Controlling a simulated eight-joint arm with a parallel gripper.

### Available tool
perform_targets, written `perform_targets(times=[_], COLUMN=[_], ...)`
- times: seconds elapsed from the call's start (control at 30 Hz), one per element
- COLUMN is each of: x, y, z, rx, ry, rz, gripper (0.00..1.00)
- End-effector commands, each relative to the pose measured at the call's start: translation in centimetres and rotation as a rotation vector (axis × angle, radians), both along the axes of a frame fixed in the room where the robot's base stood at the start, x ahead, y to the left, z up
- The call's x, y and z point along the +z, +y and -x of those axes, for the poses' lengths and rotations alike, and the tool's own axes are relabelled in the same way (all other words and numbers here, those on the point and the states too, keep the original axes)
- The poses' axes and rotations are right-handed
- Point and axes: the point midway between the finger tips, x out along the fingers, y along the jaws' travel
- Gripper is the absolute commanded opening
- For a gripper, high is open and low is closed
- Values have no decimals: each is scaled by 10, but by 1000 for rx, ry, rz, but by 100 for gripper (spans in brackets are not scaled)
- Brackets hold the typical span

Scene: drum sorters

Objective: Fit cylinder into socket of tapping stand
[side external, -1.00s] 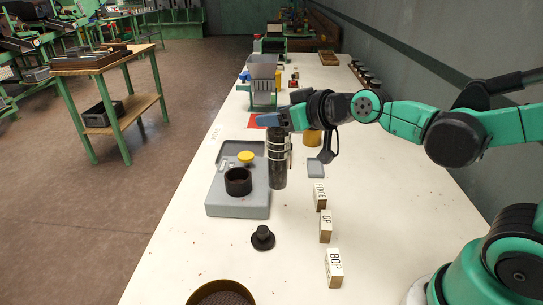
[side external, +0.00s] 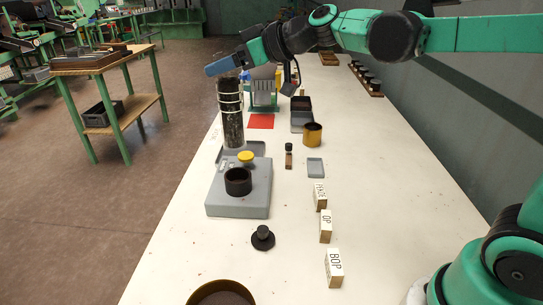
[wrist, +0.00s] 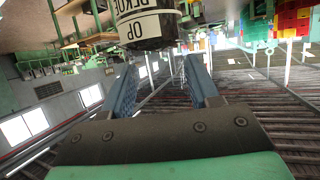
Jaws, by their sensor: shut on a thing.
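My gripper (side external: 224,65) is shut on the upper end of a dark cylinder (side external: 231,118) with pale bands. The cylinder hangs nearly upright, its lower end over or behind the back part of the grey tapping stand (side external: 232,207); its exact height is hard to tell. The stand's socket, a black open ring (side external: 238,181), is empty and nearer the camera. A yellow button (side external: 246,156) is on the stand behind the socket. In the wrist view, the cylinder (wrist: 148,25) shows a white label at the top, beyond my blue fingers (wrist: 160,68).
A black knobbed piece (side external: 263,238) is in front of the stand. Lettered blocks (side external: 325,227), a small grey tray (side external: 315,168), a small dark-topped piece (side external: 289,155) and a yellow-brown cup (side external: 312,135) stand to its right. A brown round container (side external: 221,293) is at the front.

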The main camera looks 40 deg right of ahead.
Motion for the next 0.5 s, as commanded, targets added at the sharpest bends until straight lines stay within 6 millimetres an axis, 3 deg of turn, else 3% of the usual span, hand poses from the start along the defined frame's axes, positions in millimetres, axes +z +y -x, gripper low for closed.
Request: perform_targets(times=[0.27, 0.5], x=[-9, -28], y=[0, 0], z=[0, 0], rx=[0, 0], ry=[-2, -2], rz=[-1, -1], gripper=[0, 0])
